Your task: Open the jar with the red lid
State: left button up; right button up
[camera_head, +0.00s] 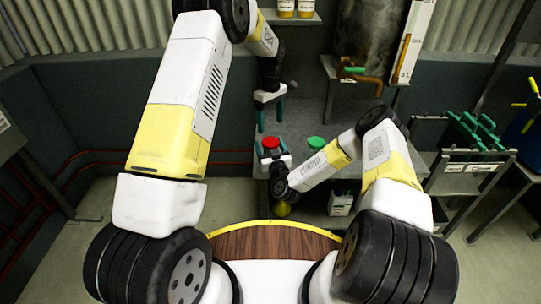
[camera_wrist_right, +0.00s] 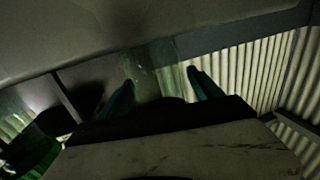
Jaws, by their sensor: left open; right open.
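The jar with the red lid (camera_head: 270,142) stands on the grey workbench in the head view; its body is largely hidden by my right gripper. My left gripper (camera_head: 271,123) points down just above the red lid, open, with its teal fingers apart and nothing between them. My right gripper (camera_head: 272,155) is at the jar's body from the near side, below the lid. In the right wrist view its two dark fingers (camera_wrist_right: 158,88) are apart, with pale, see-through glass between and beyond them. Contact with the jar cannot be told.
A green lid (camera_head: 316,143) is to the right of the red one, partly behind my right forearm. A tank with orange pipes (camera_head: 352,70) stands at the back right. A rack with green handles (camera_head: 473,130) is farther right. Jars (camera_head: 296,10) sit on a shelf above.

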grip_shut()
dwell(0.3)
